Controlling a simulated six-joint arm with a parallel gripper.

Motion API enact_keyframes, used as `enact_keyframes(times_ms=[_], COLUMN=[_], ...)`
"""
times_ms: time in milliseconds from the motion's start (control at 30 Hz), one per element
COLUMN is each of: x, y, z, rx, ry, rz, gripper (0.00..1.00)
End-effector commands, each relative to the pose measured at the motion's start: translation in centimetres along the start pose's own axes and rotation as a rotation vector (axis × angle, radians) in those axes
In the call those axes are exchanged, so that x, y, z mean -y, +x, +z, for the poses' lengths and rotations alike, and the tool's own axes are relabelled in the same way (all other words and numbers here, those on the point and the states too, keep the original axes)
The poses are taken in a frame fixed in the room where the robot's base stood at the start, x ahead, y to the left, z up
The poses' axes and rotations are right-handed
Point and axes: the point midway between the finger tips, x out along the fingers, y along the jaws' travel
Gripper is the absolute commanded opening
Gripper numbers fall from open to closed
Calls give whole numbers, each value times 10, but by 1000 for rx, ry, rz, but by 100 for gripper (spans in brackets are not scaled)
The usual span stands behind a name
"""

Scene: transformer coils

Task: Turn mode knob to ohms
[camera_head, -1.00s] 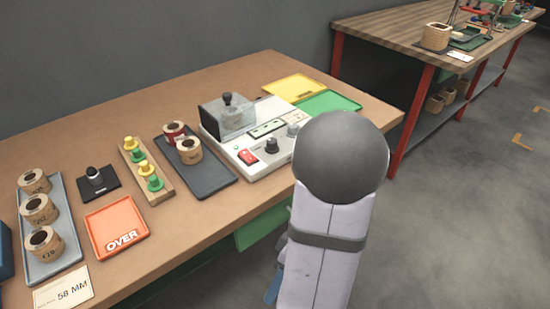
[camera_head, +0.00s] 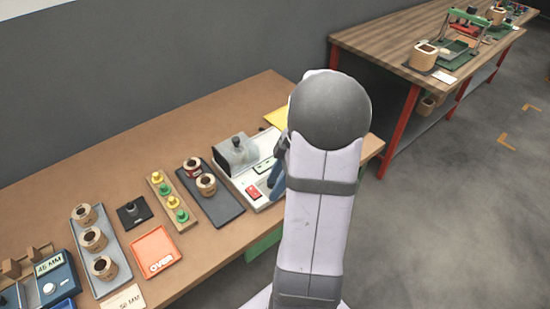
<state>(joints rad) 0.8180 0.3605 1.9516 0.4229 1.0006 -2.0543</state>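The white test instrument (camera_head: 232,182) sits near the right end of the bench, with a red switch (camera_head: 253,191), a small display (camera_head: 264,165) and a clear-grey cover (camera_head: 238,154) with a dark handle on top. The mode knob is not visible; my arm and gripper cover the right part of the panel. Part of my gripper (camera_head: 274,182), a bluish finger, shows over the panel just right of the red switch. Its fingertips are mostly hidden, so whether it is open, shut or touching a knob cannot be told.
Left of the instrument are a dark tray (camera_head: 222,212) with two coils, a wooden rack (camera_head: 158,188) of yellow and green pegs, an orange OVER tray (camera_head: 157,240) and a grey tray (camera_head: 87,237) with three coils. A blue 46 MM device (camera_head: 48,280) stands far left. Open bench lies behind.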

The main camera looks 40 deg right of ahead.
Motion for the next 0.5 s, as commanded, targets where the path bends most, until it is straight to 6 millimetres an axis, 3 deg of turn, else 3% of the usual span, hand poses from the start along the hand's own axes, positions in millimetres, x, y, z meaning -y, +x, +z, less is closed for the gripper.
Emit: enact_keyframes(times_ms=[33,133,300,500], x=[-11,-31,-49,-54], y=[-19,-30,-38,-38], z=[1,8,17,20], rx=[-6,-15,-23,-25], ry=[39,98,157,170], rz=[21,63,103,112], gripper=[39,39,39,39])
